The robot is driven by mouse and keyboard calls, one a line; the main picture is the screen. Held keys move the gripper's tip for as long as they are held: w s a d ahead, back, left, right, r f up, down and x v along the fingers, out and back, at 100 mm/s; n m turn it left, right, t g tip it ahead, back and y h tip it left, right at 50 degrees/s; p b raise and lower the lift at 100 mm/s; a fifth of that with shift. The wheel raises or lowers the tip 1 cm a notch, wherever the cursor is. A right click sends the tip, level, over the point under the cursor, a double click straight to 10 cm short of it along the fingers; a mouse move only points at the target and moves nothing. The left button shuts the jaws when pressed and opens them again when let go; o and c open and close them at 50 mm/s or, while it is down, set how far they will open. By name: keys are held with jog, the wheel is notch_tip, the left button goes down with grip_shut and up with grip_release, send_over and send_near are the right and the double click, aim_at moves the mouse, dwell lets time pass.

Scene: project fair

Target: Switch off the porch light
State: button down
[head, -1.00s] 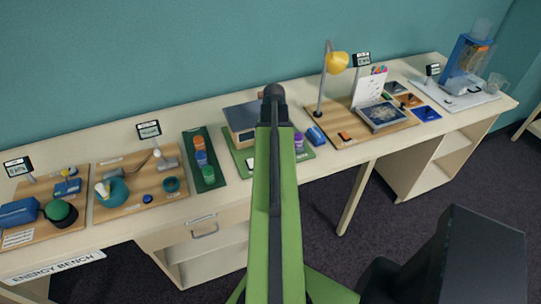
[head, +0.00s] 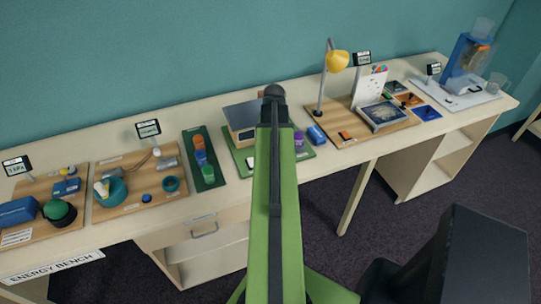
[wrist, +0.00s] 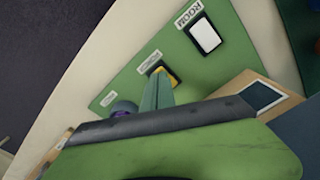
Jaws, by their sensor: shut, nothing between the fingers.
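A green board (wrist: 222,60) carries a row of labelled switches in the wrist view. A white rocker switch (wrist: 205,35) with a dark frame sits beside a label reading ROOM. Lower left is a yellow switch (wrist: 172,72) in a dark frame; its label is too small to read. My gripper (wrist: 160,80) is shut and empty, its fingertips over or just in front of the yellow switch and partly hiding it. I cannot tell if they touch. In the head view my arm hides the gripper and much of the board (head: 236,156); one white switch (head: 250,162) shows.
A wooden box with a dark panel (wrist: 262,95) stands right of my gripper in the wrist view. A purple object (wrist: 123,110) is at lower left.

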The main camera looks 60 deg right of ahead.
jog(key=shift+f+b, duration=0.45)
jog(key=shift+f, duration=0.05)
notch_tip(320, 180, up, 7)
jog(key=p, duration=0.7)
jog(key=shift+r, duration=0.15)
dwell(0.3)
jog(key=w+a+n, duration=0.4)
jog(key=w+a, duration=0.7)
jog(key=a, duration=0.3)
jog(key=w+a+n, duration=0.3)
jog(key=w+a, duration=0.7)
jog(key=a, duration=0.3)
jog(key=a+n, duration=0.6)
jog(key=a, duration=1.7)
jog(key=shift+w+a+f, duration=0.35)
jog(key=shift+a, duration=0.05)
